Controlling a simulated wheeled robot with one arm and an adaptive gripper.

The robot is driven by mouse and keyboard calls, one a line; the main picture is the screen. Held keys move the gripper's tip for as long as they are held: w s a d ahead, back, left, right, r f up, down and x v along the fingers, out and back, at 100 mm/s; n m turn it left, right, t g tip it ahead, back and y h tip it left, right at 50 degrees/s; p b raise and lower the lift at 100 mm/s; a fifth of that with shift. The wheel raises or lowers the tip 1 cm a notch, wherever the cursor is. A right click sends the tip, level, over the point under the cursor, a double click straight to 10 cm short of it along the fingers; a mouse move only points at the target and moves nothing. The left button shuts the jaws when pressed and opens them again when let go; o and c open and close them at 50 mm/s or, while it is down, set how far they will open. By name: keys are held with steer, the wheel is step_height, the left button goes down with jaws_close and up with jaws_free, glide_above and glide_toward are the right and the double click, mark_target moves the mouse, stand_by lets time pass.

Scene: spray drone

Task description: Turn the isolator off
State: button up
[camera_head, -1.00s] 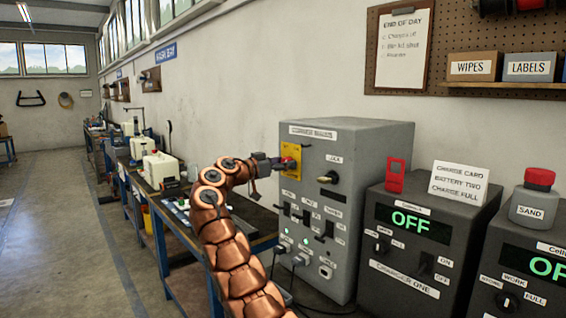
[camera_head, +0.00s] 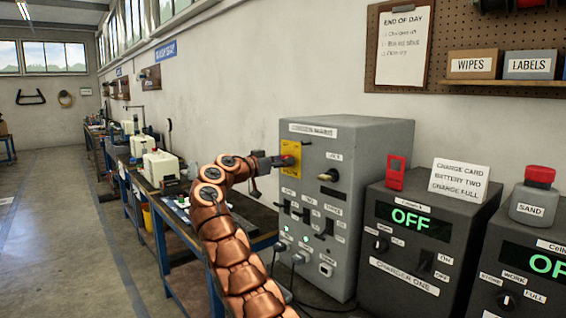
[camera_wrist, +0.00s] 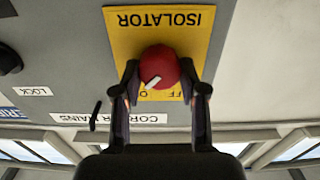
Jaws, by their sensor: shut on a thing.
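The isolator is a red round knob (camera_wrist: 160,66) with a white pointer mark, on a yellow plate (camera_wrist: 120,40) lettered ISOLATOR, upside down in the wrist view. The pointer slants toward the lower left there; part of the OFF lettering shows beside the knob and the rest is hidden. My gripper (camera_wrist: 160,84) has a finger on each side of the knob and is shut on it. In the head view my gripper (camera_head: 282,161) reaches the yellow plate (camera_head: 291,152) on the left of the grey cabinet's front (camera_head: 340,215).
A LOCK label (camera_wrist: 32,91) and a dark knob lie beside the plate. Switches and plugged cables are lower on the cabinet. Charger one (camera_head: 410,240) reads OFF, with a red tag (camera_head: 396,173) on top. A blue-framed bench (camera_head: 180,245) runs behind my arm.

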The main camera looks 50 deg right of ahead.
steer(key=shift+n, duration=0.4)
steer(key=shift+w+f+n+p, duration=0.1)
steer(key=shift+n+p, duration=1.95)
steer(key=shift+n, duration=2.2)
steer(key=shift+w+n+p, duration=0.1)
steer(key=shift+n+p, duration=1.95)
steer(key=shift+n, duration=2.2)
steer(key=o, duration=1.1)
steer(key=shift+f, duration=0.1)
steer(key=shift+o, duration=0.2)
steer(key=w+a, duration=0.1)
steer(key=a, duration=1.1)
steer(key=shift+w, duration=0.2)
